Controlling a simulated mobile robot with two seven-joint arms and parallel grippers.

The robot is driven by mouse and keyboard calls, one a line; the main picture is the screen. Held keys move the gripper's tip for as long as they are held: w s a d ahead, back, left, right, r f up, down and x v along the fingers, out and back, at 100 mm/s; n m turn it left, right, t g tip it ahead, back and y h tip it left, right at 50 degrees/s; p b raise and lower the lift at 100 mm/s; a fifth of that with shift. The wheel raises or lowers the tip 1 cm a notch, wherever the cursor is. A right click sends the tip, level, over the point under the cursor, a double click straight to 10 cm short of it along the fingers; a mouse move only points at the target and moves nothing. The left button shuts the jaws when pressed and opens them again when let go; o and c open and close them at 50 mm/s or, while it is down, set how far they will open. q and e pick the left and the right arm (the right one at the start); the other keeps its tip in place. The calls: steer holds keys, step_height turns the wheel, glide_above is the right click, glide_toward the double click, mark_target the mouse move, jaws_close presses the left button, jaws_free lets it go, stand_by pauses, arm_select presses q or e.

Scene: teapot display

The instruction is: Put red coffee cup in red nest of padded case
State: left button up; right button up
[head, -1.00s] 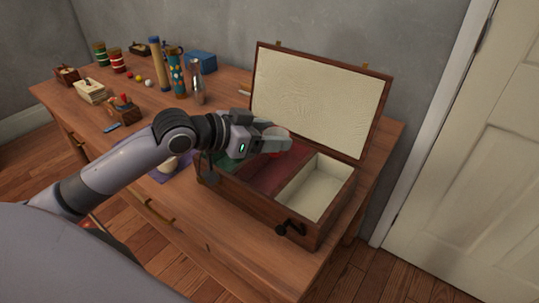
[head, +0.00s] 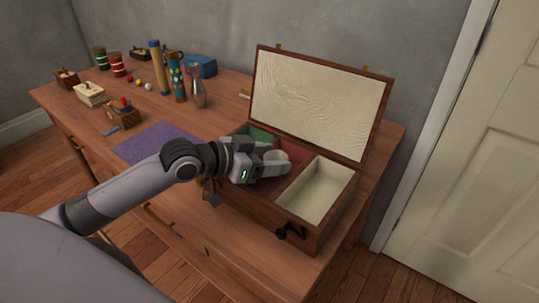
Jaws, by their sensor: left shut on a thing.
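The padded case (head: 318,237) stands open at the right of the table, its cream-lined lid (head: 318,100) raised at the back. Inside are a green nest (head: 262,135) at left, a red nest (head: 297,152) in the middle and a cream nest (head: 318,190) at right. My left gripper (head: 277,166) reaches over the front left of the case into the red nest. It is shut on the red coffee cup (head: 275,155), of which only a pale, rounded part shows between the fingers. Whether the cup touches the nest floor is hidden. My right gripper is out of view.
A purple cloth (head: 150,142) lies left of the case, partly behind my left arm. A metal vase (head: 197,88), a patterned cylinder (head: 177,82) and a blue box (head: 201,65) stand at the back. Small boxes (head: 122,114) and spools stand at left. A door is at right.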

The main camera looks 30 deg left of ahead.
arm_select(q)
steer(key=shift+f, duration=0.15)
steer(key=o, duration=1.1)
steer(key=shift+r, duration=0.25)
steer(key=v, duration=0.9)
steer(key=shift+s+r+p, duration=0.1)
steer(key=shift+r+p, duration=0.2)
steer(key=shift+p, duration=0.1)
steer(key=shift+p+v, duration=0.55)
steer(key=shift+v, duration=0.85)
steer(key=shift+a, duration=0.1)
